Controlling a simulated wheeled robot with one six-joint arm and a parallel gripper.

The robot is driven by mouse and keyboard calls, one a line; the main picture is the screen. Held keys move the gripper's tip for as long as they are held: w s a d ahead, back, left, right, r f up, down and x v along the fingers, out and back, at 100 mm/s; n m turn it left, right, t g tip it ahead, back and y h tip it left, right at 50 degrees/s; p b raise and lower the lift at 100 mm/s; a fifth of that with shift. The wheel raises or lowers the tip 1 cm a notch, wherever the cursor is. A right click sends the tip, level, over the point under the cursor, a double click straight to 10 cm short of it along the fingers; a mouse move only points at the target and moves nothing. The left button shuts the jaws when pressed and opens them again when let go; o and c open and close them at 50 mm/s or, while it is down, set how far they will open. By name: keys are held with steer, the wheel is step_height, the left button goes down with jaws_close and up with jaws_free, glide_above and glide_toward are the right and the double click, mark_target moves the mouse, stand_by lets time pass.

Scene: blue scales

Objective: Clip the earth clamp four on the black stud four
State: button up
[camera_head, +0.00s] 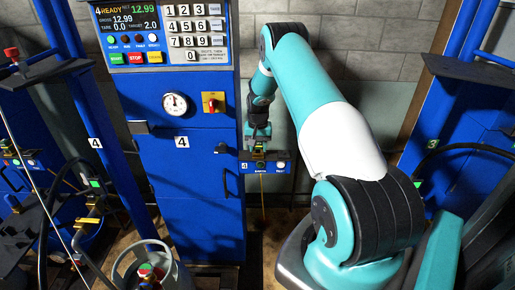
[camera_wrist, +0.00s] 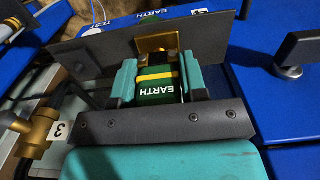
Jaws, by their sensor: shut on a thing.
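The green earth clamp (camera_wrist: 158,88), marked EARTH with yellow bands and a brass jaw (camera_wrist: 158,42), is between the two teal fingers of my gripper (camera_wrist: 159,76) in the wrist view. The gripper is shut on it. In the head view my gripper (camera_head: 259,136) is low at the right side of the blue scale cabinet (camera_head: 182,210) labelled 4, with the clamp small beneath it. Just below is the earth station panel (camera_head: 263,166), with EARTH and TEST labels. I cannot make out the black stud; whether the brass jaw touches it cannot be told.
A dark upright plate (camera_wrist: 85,58) stands behind the clamp in the wrist view. A cabinet handle (camera_wrist: 290,70) juts in at the right. In the head view a gas cylinder (camera_head: 150,268) stands at the lower left. A yellow cable (camera_head: 262,190) hangs below the panel.

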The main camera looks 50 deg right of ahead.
steer(key=shift+r+p, duration=1.15)
steer(key=shift+r, duration=1.35)
steer(key=s+d+b, duration=0.1)
steer(key=s+d, duration=0.1)
steer(key=s+d+b, duration=0.2)
steer(key=s, duration=0.1)
steer(key=s+d+b, duration=0.1)
steer(key=s+d, duration=0.1)
steer(key=shift+s+d+r, duration=0.2)
steer(key=shift+r, duration=0.1)
steer(key=shift+s+r, duration=0.15)
steer(key=shift+f+b, duration=1.95)
steer(key=shift+f, duration=0.95)
steer(key=shift+f+b, duration=0.45)
steer(key=shift+f, duration=0.15)
